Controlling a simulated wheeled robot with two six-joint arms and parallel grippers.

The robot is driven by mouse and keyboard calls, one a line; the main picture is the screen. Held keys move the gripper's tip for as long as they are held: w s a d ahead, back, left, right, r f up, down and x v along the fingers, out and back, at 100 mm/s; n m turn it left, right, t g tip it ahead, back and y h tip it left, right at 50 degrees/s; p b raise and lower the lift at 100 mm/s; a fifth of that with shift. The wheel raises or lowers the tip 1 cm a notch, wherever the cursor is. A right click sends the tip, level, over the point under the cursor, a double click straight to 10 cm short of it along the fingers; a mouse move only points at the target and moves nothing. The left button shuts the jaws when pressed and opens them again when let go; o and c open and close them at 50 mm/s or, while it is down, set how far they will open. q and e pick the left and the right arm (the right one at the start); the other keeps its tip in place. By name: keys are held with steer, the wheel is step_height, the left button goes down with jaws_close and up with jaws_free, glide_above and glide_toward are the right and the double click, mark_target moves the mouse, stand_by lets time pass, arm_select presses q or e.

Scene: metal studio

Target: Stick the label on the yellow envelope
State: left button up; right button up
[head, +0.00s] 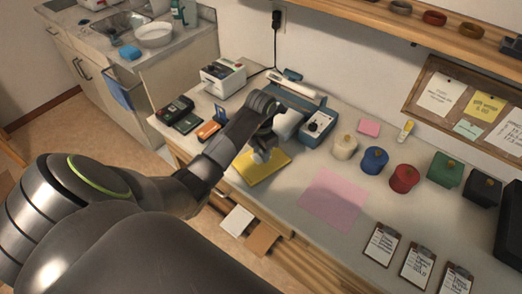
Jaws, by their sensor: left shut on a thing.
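The yellow envelope (263,171) lies flat on the worktop near its front edge, left of the pink sheet. My left gripper (262,157) reaches in from the left and points down over the envelope's upper part. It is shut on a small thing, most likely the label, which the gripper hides. I cannot tell whether that thing touches the envelope. My right gripper is out of view.
A blue device (315,128) stands behind the envelope. A pink sheet (334,200) lies to its right. Several coloured pots, such as the red one (404,178), stand further right. Clipboards (382,244) lie at the front right. An orange item (208,131) lies left.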

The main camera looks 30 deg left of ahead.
arm_select(q)
steer(key=shift+f+b, duration=0.7)
steer(key=shift+f, duration=0.25)
steer(key=o, duration=1)
steer(key=shift+r, duration=0.1)
step_height(320, 180, up, 5)
steer(key=shift+w+r+b, duration=0.1)
steer(key=shift+b, duration=0.25)
step_height(320, 180, up, 12)
steer(key=p, duration=1.1)
steer(key=shift+a, duration=0.1)
jaws_close()
